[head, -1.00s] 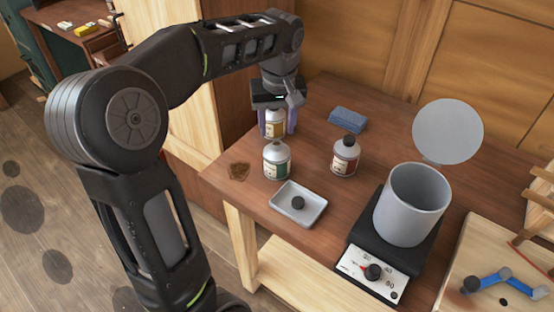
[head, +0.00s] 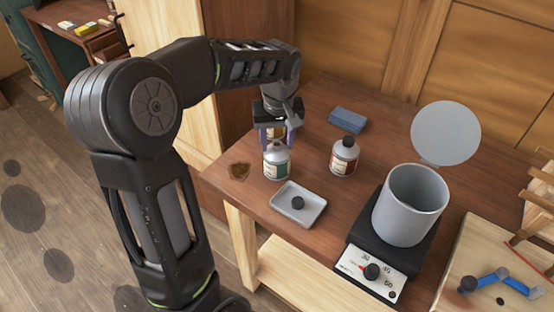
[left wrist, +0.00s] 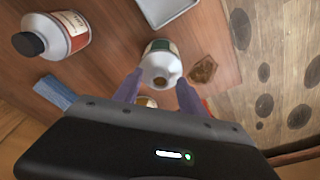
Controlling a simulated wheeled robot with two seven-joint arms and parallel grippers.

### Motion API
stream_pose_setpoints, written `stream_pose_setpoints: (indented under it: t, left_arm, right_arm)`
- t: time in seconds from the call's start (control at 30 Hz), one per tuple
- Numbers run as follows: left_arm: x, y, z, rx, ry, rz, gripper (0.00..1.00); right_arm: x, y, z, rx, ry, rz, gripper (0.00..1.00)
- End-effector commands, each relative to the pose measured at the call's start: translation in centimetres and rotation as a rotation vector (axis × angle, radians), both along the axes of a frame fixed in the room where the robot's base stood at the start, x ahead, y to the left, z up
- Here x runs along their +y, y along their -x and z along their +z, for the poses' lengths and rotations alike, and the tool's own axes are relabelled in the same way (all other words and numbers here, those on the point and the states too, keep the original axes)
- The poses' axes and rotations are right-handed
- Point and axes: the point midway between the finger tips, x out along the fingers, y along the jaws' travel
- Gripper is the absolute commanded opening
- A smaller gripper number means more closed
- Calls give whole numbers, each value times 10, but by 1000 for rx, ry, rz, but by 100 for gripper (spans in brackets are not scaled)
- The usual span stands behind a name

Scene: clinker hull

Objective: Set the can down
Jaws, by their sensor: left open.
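A can with a green label (head: 277,163) stands upright near the table's left edge; it also shows in the left wrist view (left wrist: 161,64), with a brownish opening on top. A can with a yellow label (head: 276,134) is just behind it, mostly hidden by my left gripper; a sliver shows in the left wrist view (left wrist: 146,101). My left gripper (head: 277,142) is open, with its purple fingers to either side of the cans in the picture. Whether the fingers touch either can is not clear. My right gripper is out of view.
A red-label bottle (head: 344,157) stands to the right, with a blue sponge (head: 348,120) behind. A tray (head: 312,217) holding a dark cap lies in front. A grey pot (head: 406,211) sits on a hotplate (head: 351,262). A brown stain (head: 239,171) marks the table's left edge.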

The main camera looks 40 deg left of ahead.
Motion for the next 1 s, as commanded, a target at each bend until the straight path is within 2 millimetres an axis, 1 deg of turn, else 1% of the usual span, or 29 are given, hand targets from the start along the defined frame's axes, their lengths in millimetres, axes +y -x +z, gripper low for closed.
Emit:
stream_pose_setpoints:
  t: [0.4,0.9,1.0]
  left_arm:
    - [0,0,0,0,0,0,48]
    - [0,0,0,0,0,0,7]
    - [0,0,0,1,1,0,0]
  right_arm:
    - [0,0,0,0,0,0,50]
    - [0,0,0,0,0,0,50]
    - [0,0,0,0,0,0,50]
